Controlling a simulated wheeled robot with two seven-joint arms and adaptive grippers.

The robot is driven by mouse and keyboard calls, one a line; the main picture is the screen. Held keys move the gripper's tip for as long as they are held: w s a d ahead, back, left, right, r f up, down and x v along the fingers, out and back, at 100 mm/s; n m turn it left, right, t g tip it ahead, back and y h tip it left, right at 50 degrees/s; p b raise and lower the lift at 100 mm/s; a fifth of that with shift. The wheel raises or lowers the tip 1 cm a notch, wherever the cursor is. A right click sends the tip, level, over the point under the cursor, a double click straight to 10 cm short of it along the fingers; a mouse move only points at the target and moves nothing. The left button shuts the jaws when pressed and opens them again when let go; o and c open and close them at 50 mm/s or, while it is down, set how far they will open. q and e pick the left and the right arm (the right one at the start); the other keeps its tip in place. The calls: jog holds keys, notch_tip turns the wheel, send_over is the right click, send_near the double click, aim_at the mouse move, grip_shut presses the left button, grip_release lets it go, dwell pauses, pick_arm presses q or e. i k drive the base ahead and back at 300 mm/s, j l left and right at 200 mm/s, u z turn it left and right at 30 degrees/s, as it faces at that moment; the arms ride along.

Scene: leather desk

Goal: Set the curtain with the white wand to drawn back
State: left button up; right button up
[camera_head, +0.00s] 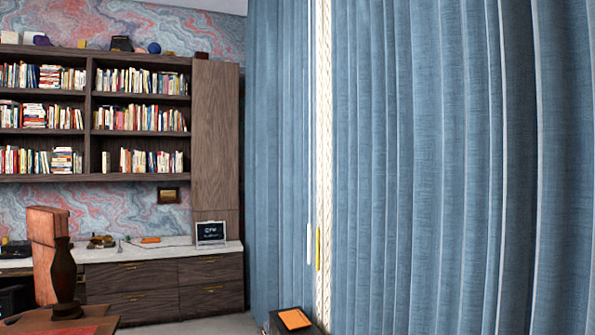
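Blue pleated curtains hang across the middle and right of the head view. The left panel (275,150) is narrow in view, and the right panel (430,170) fills the right side. A thin white wand (309,243) hangs in front of the left panel near its right edge. A yellow wand (318,248) hangs just to its right, by the gap. A narrow cream patterned strip (323,120) shows between the panels. The curtain tops are out of frame. Neither of my grippers is in view.
A dark box-like piece with an orange item (295,319) on top stands below the wands. Bookshelves (92,119) and a low cabinet (160,285) line the left wall. A wooden desk (75,323) with a brown chair-like object (50,260) is at lower left.

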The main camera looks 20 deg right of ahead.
aim_at(284, 117)
jog(key=i, duration=1.7)
jog(key=j+u, duration=0.05)
jog(key=j, duration=0.05)
